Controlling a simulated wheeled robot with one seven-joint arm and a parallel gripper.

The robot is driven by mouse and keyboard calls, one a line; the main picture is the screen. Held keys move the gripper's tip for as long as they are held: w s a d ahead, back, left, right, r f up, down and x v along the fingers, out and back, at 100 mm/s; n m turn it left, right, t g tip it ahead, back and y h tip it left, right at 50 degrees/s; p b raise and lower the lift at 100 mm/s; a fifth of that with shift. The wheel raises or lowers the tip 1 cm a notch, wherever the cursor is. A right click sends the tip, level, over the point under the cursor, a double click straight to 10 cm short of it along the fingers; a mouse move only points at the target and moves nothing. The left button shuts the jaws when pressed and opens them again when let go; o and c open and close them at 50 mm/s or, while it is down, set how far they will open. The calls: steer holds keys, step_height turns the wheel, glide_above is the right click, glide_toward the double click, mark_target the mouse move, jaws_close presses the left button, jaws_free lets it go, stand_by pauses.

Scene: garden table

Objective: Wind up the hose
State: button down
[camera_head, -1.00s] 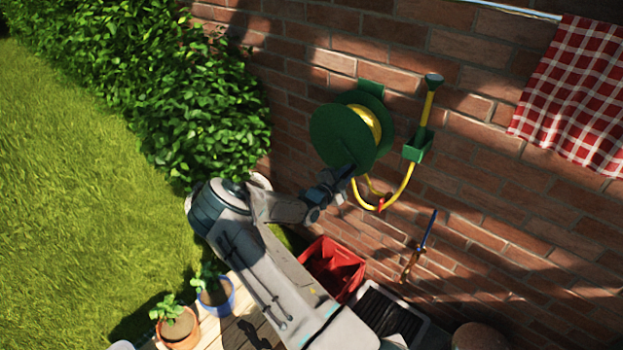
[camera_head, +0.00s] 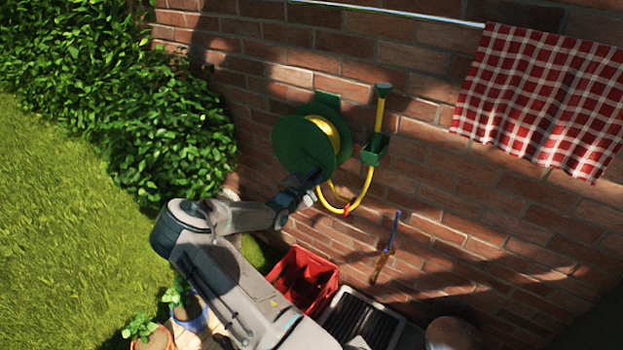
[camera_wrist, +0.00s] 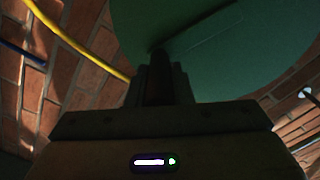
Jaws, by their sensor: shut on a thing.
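The green hose reel (camera_head: 298,146) is mounted on the brick wall, with yellow hose (camera_head: 325,128) wound on its drum. A short loop of hose (camera_head: 366,192) hangs from it, with a red piece (camera_head: 346,209) at its lowest point. The hose's end stands upright in a green wall holder (camera_head: 374,152), with a green nozzle (camera_head: 383,90) on top. My gripper (camera_head: 314,180) is at the lower edge of the reel's front disc. In the wrist view it is shut on a dark handle (camera_wrist: 159,68) against the green disc (camera_wrist: 215,50); the fingers partly hide it.
A red crate (camera_head: 312,272) and a dark-ribbed tray (camera_head: 362,318) stand below the reel. A tool with a blue shaft (camera_head: 392,232) hangs on the wall. A checked cloth (camera_head: 540,100) hangs from a rail at right.

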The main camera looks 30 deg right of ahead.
steer(key=shift+w+r, duration=0.15)
steer(key=shift+r, duration=0.05)
steer(key=c, duration=1.3)
jaws_free()
steer(key=shift+c, duration=0.2)
steer(key=shift+o, duration=0.2)
steer(key=shift+f, duration=0.1)
steer(key=shift+a+f, duration=0.1)
steer(key=shift+a, duration=0.4)
steer(key=b+v, duration=0.3)
steer(key=v, duration=1)
steer(key=shift+s, duration=0.2)
steer(key=shift+d, duration=0.1)
